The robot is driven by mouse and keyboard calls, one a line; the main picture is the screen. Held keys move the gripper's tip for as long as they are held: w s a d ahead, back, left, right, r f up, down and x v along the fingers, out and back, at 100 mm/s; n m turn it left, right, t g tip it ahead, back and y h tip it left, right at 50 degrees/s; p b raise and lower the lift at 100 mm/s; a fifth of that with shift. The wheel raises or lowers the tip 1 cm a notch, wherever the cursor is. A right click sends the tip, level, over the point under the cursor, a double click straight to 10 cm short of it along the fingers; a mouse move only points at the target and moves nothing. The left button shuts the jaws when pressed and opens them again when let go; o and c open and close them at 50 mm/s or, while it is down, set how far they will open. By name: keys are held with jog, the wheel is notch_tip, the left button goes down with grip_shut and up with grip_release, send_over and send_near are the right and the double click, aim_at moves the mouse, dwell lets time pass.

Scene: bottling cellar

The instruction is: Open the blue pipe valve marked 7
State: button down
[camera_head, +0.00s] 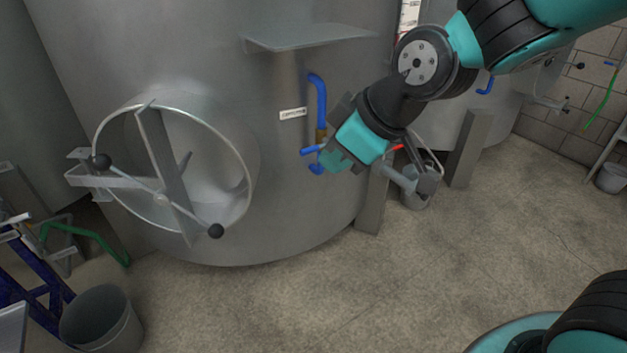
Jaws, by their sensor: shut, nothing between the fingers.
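A blue pipe (319,95) comes out of the front of the big steel tank and bends down to a brass-coloured valve body (321,136). A blue handle (308,150) sticks out to the left of the valve, roughly level. A short blue outlet (316,169) shows below. A small white label (293,114) is on the tank left of the pipe; its text is too small to read. My gripper (333,161) is shut and empty, with its tips close to the right side of the valve. Whether they touch it cannot be told. My gripper hides part of the valve.
The tank (300,215) has a round hatch (175,170) with protruding black-knobbed arms at the left. A metal shelf (310,38) juts out above the pipe. A grey bucket (414,194) stands behind my arm, beside a tank leg (468,148).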

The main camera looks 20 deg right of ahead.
jog(key=w+d+f+n+t+h+b, duration=0.1)
jog(key=w+f+n+t+b, duration=0.15)
jog(key=w+f, duration=0.35)
jog(key=w+d+f+n+t+b, duration=0.25)
jog(key=w+f+b, duration=0.2)
jog(key=w, duration=0.25)
jog(key=n+t+h+b, duration=0.2)
jog(key=n+t+b, duration=0.8)
jog(key=b, duration=0.4)
send_near(314, 147)
notch_tip(314, 147, down, 2)
jog(key=d, duration=0.1)
notch_tip(314, 147, down, 9)
jog(key=n+t+y+b, duration=0.3)
jog(key=n+y+b, duration=0.2)
jog(key=n, duration=0.9)
jog(key=shift+s+f+n+y+b, duration=0.25)
jog(key=shift+s+b, duration=0.2)
jog(key=shift+b, duration=0.4)
jog(key=shift+w+r, duration=0.1)
jog(key=shift+r, duration=0.05)
jog(key=w+a+r+p, duration=0.2)
jog(key=w+r+p, duration=0.6)
jog(key=r+p, duration=0.1)
jog(key=shift+w+a+p, duration=0.25)
jog(key=shift+a+p, duration=0.15)
